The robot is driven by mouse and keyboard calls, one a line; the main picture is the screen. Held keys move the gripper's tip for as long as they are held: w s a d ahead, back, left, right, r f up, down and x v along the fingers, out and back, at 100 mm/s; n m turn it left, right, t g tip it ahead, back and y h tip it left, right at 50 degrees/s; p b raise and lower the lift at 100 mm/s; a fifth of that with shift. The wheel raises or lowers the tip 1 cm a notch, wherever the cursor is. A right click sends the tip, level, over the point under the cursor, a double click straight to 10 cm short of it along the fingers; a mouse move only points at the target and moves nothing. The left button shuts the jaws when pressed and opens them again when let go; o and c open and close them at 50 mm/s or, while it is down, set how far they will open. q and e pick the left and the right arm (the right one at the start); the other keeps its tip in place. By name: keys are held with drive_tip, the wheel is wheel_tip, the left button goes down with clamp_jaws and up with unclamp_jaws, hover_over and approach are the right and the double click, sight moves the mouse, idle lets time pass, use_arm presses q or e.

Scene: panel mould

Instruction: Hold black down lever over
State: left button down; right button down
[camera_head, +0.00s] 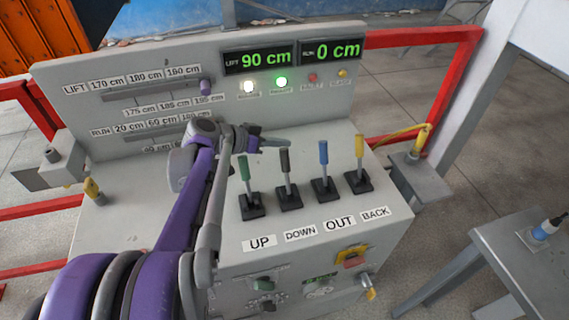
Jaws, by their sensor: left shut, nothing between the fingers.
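The black lever (285,165) stands in its slotted base behind the DOWN label (300,233) on the grey panel. It looks roughly upright, much like its neighbours. My left gripper (280,143) reaches in from the left above the levers, its fingers shut and empty. The fingertips are at the top of the black lever; I cannot tell whether they touch it. The LIFT display (258,60) reads 90 cm. My right gripper is not in view.
A green lever (245,173) stands left of the black one, a blue lever (323,161) and a yellow lever (359,152) right. Red rails (440,100) run behind; a grey table (510,250) stands right.

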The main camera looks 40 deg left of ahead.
use_arm(q)
drive_tip(key=shift+s+d+r+p, duration=0.5)
drive_tip(key=shift+s+d, duration=0.1)
drive_tip(key=shift+d, duration=0.2)
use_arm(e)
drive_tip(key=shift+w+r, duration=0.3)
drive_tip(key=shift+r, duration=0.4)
use_arm(q)
drive_tip(key=shift+s, duration=0.1)
